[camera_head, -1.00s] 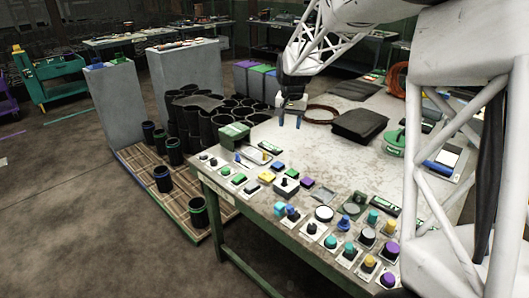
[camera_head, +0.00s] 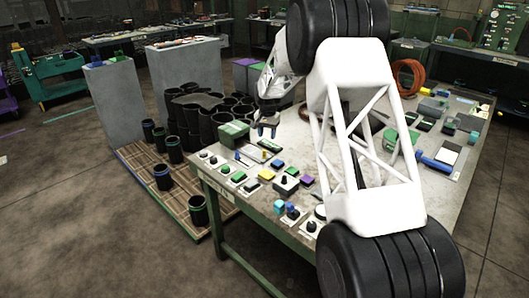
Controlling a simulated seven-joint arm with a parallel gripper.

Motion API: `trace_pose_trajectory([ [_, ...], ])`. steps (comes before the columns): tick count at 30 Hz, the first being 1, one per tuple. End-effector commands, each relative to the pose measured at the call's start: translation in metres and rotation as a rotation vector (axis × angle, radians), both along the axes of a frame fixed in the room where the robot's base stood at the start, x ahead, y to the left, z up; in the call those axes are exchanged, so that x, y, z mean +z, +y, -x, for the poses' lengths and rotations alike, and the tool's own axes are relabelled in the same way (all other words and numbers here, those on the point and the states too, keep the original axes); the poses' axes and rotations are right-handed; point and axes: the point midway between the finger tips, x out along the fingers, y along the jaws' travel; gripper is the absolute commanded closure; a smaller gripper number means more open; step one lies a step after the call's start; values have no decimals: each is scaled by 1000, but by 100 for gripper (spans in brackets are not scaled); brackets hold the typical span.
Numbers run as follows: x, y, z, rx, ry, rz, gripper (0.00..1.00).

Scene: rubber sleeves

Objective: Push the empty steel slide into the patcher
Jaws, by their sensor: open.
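A green box (camera_head: 233,133), which looks like the patcher, stands near the far-left corner of the table. A flat grey plate (camera_head: 257,155) lies just in front of it to the right. It may be the steel slide, but it is too small to be sure. I cannot make out anything on it.
Rows of buttons and knobs, such as a yellow button (camera_head: 267,174), cover the front of the table (camera_head: 236,206). Black sleeves (camera_head: 198,211) stand on a pallet at left. My arm hides the table's middle and front right.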

Motion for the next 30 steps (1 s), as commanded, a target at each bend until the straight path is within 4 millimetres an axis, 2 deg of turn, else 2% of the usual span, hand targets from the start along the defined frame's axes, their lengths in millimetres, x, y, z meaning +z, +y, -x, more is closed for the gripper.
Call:
trace_pose_trajectory([
  [3,-16,6,-12,-8,6,1,53],
  [6,-24,9,-17,-12,8,1,53],
  [23,-30,10,-20,-15,10,1,53],
  [30,-46,10,-20,-15,10,1,53],
])
